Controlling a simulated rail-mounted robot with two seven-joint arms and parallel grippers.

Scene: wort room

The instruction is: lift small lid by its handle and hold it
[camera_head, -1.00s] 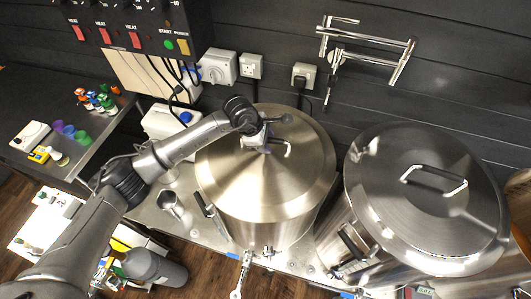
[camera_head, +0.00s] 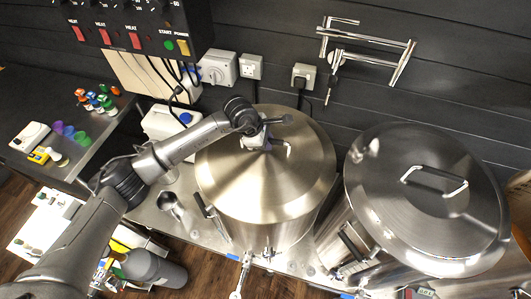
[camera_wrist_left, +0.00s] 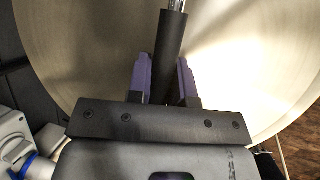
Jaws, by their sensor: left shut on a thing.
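The small lid (camera_head: 265,184) is a brushed steel, slightly domed disc on the left pot, and it looks seated there. Its handle (camera_head: 288,148) shows at the top of the lid, partly hidden by my left gripper (camera_head: 266,143). In the left wrist view, the gripper's two purple fingers (camera_wrist_left: 160,85) are shut on the handle's dark grip (camera_wrist_left: 168,50), one on each side. The lid (camera_wrist_left: 80,55) fills the background there. I cannot make out any gap between lid and pot. My right gripper is not in view.
A larger pot with its own steel lid (camera_head: 426,198) stands close on the right. A wall tap (camera_head: 368,48) and sockets (camera_head: 303,76) are behind. A control box (camera_head: 130,25) hangs at upper left. A white jug (camera_head: 165,122) and a metal cup (camera_head: 168,201) stand left of the pot.

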